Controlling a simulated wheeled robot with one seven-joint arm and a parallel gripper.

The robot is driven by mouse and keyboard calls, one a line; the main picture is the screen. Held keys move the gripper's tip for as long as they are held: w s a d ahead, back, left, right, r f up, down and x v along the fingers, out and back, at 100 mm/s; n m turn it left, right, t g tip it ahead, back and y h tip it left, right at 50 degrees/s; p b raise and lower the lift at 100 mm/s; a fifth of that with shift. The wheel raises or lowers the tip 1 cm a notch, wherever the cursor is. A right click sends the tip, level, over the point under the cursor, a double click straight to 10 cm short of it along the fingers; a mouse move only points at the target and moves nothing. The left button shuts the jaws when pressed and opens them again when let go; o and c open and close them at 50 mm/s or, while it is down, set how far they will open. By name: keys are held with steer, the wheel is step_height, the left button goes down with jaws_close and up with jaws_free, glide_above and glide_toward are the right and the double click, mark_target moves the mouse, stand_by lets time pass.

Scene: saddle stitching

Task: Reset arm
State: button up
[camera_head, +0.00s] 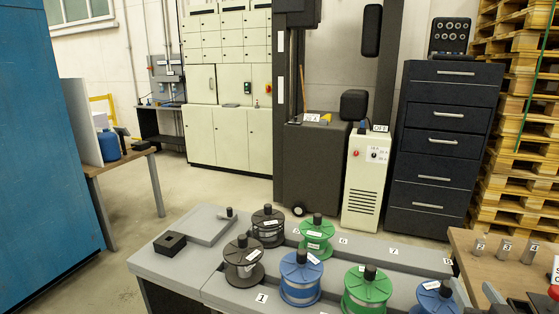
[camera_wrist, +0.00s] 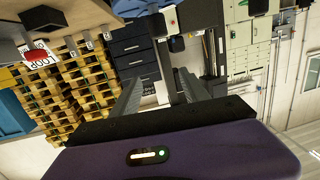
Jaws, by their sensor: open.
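My gripper (camera_wrist: 160,77) shows only in the wrist view. Its two grey fingers stand well apart with nothing between them, so it is open and empty. The purple wrist housing with a small lit indicator fills the lower part of that view. The wrist view is turned over, and it looks out across the room. My arm and gripper do not show in the head view.
In the head view, a grey bench (camera_head: 215,285) holds blue spools (camera_head: 301,278), green spools (camera_head: 317,238) and dark spools (camera_head: 243,264). A dark drawer cabinet (camera_head: 444,145), white unit (camera_head: 364,180) and pallets (camera_head: 515,120) stand behind. Bare floor (camera_head: 215,190) lies at left centre.

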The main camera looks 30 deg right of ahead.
steer(key=s+a+f+n+t+y, duration=0.1)
steer(key=s+a+n+t+y, duration=0.1)
steer(key=a, duration=1)
steer(key=s+a+f+n+t+y, duration=0.2)
steer(key=s+a, duration=0.1)
steer(key=a, duration=0.9)
steer(key=s+a+f+n+y, duration=0.1)
steer(key=s+a+n+y, duration=0.1)
steer(key=s+a, duration=0.3)
steer(key=s+a+f+n+g+y, duration=0.1)
steer(key=s+a+f+n+y, duration=0.1)
steer(key=s+a+y, duration=0.3)
steer(key=s+a, duration=0.1)
steer(key=a, duration=0.3)
steer(key=shift+f+n+y, duration=0.2)
steer(key=shift+n+y, duration=0.1)
steer(key=shift+n, duration=0.1)
